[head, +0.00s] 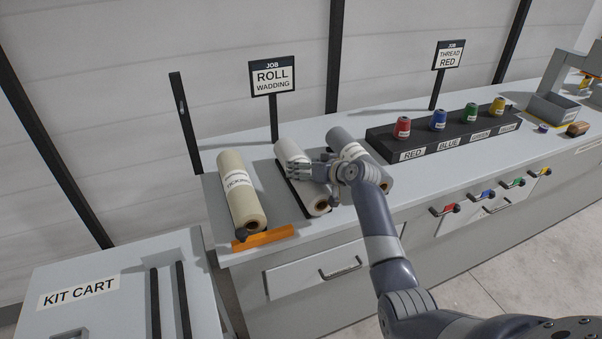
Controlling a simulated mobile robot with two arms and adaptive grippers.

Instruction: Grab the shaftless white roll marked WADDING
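A white roll (291,151) lies in the middle of three rolls on the counter, its near end showing a hollow brown core with no shaft seen. Its label is mostly covered by my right gripper, so I cannot read it. My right gripper (304,171) is over the middle of this roll, fingers pointing left across it. I cannot tell whether the fingers touch the roll or how far apart they are. A sign (272,77) behind reads JOB ROLL WADDING. My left gripper is not in view.
A cream labelled roll (234,170) lies left, behind an orange strip (264,237). A grey roll (343,138) lies close on the right, partly behind my gripper. A dark thread rack (380,147) with coloured spools stands farther right. The kit cart (120,270) is front left.

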